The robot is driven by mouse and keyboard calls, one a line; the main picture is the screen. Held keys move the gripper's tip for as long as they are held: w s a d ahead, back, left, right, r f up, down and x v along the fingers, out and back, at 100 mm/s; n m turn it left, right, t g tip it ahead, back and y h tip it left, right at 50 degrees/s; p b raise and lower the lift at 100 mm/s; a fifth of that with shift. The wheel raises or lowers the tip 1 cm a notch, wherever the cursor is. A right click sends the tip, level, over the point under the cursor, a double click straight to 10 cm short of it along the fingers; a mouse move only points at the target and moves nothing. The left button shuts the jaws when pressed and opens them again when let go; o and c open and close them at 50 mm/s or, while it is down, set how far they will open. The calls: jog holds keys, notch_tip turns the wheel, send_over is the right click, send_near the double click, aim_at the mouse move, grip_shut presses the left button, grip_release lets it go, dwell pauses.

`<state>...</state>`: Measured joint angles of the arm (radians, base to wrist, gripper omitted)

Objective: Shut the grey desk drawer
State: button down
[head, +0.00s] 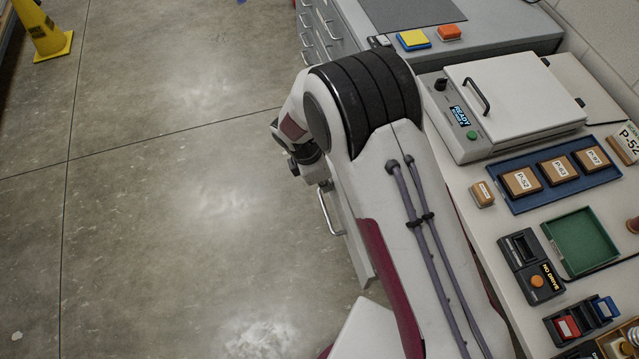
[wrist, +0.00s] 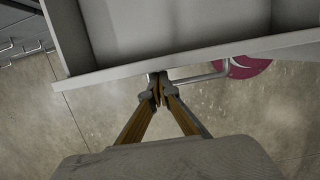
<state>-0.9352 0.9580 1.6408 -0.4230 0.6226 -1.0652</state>
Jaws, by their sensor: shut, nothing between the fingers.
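The grey desk drawer stands open. In the wrist view its empty-looking inside shows at the top, with the front panel (wrist: 110,78) running across the frame. Its metal bar handle (wrist: 200,77) sticks out to the right of my gripper (wrist: 157,80). My gripper is shut and empty, its tips at the outer face of the front panel beside the handle's left end; I cannot tell whether they touch. In the head view the drawer front (head: 352,245) and handle (head: 327,212) show left of my arm. My arm hides the rest of the drawer, and the fingertips are hidden there.
The desk top (head: 480,225) on the right bears a white press (head: 515,85), a blue tray (head: 520,207), a green tray (head: 575,265) and small devices. A grey cabinet (head: 345,40) stands behind. Open concrete floor lies left, with a yellow cone (head: 45,35) far off.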

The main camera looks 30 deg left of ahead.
jog(key=shift+w+d, duration=0.1)
dwell(0.3)
jog(key=w+d, duration=1.6)
jog(key=shift+w+d, duration=0.15)
jog(key=s+a+r, duration=0.2)
jog(key=r, duration=0.3)
jog(key=s+a+r, duration=0.2)
jog(key=r, duration=0.2)
jog(key=shift+s+a+r, duration=0.25)
jog(key=shift+s+r, duration=0.05)
jog(key=shift+r, duration=0.05)
dwell(0.4)
jog(key=c, duration=2.8)
grip_release()
